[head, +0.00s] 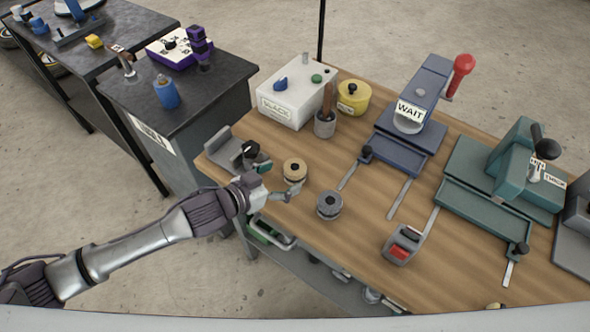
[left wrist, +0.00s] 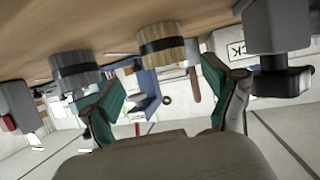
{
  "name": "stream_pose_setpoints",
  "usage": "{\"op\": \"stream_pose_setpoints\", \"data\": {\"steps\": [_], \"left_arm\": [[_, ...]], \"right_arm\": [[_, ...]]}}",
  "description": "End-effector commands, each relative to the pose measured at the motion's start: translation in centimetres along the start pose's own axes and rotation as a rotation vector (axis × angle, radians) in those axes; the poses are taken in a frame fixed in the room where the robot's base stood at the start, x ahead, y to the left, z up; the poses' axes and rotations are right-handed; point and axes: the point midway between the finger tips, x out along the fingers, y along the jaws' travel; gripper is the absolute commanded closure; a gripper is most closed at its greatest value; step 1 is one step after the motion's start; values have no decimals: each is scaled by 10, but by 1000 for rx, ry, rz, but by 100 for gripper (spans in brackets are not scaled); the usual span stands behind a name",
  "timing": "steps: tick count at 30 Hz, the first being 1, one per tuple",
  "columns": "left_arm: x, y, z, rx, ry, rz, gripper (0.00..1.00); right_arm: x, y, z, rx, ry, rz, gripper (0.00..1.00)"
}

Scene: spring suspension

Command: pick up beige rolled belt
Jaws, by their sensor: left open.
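The beige rolled belt (head: 294,170), with a dark band around it, stands upright near the left end of the wooden bench. My left gripper (head: 282,181) is open right beside it, at its near left side in the head view. In the left wrist view, which is turned upside down, the beige rolled belt (left wrist: 161,44) lies ahead, between the directions of the two green-padded fingers (left wrist: 168,95). The gripper looks empty; I cannot tell whether a finger touches the belt. My right gripper is not in view.
A grey rolled belt (head: 329,205) stands close to the right of the beige one. A grey fixture with a black knob (head: 246,152) is at the left edge. Behind are a white box (head: 295,97), a cup (head: 325,124) and a yellow pot (head: 353,98). Bare wood (head: 370,225) lies to the right.

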Motion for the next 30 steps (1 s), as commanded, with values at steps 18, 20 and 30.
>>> {"op": "stream_pose_setpoints", "data": {"steps": [18,20,30], "left_arm": [[60,-7,-1,1,-1,-1,12],[61,-7,-1,1,0,-1,12],[60,-7,-1,1,0,-1,47]], "right_arm": [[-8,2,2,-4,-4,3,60],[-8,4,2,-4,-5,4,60],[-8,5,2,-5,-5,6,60]]}}
